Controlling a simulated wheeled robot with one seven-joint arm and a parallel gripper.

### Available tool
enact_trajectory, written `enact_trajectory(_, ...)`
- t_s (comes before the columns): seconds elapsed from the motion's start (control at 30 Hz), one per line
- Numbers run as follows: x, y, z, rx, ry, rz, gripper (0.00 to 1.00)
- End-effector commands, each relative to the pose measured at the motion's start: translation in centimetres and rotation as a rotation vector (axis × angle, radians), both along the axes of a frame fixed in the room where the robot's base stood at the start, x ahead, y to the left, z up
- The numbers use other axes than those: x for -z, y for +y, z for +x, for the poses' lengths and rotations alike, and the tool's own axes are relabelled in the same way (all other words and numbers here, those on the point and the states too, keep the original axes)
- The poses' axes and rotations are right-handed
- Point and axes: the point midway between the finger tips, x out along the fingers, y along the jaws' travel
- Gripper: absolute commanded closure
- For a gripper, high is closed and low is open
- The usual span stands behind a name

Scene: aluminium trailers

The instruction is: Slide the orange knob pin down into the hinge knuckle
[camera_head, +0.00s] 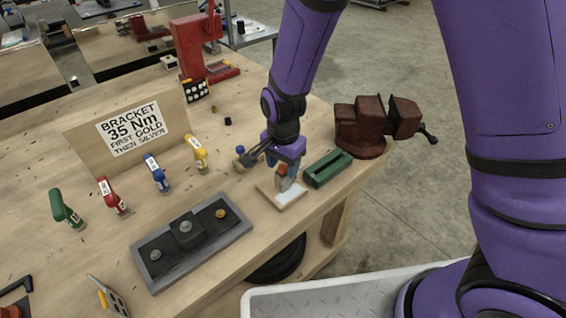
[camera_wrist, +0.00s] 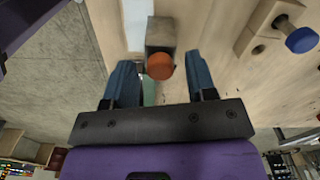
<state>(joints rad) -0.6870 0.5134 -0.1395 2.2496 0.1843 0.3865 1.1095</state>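The orange knob (camera_head: 282,170) shows just under my gripper (camera_head: 284,160) at the small wooden board (camera_head: 268,194) with a white plate. In the wrist view the orange knob (camera_wrist: 160,67) lies between the two blue fingers of my gripper (camera_wrist: 160,72), with a gap on each side. The fingers are apart and do not appear to grip it. A grey block (camera_wrist: 162,33), perhaps the hinge knuckle, is right beside the knob in that view. The pin's shaft is hidden, so I cannot tell how deep it sits.
A green channel-shaped block (camera_head: 327,168) and a dark red vise (camera_head: 375,125) stand to the right. A wooden block (camera_wrist: 262,32) with a blue knob (camera_wrist: 301,40) is near. A grey fixture (camera_head: 190,240), several coloured tools and a sign (camera_head: 133,130) are left.

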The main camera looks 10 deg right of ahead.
Motion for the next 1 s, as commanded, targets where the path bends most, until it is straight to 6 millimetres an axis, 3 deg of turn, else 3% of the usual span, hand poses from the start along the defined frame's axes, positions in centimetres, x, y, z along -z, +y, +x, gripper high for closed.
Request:
enact_trajectory(0.37,-0.8,0.0,0.0,0.0,-0.002,0.001,0.49)
enact_trajectory(0.8,-8.7,0.0,0.0,-0.001,-0.003,0.002,0.49)
enact_trajectory(1.0,-11.4,0.0,0.0,-0.001,-0.003,0.002,0.49)
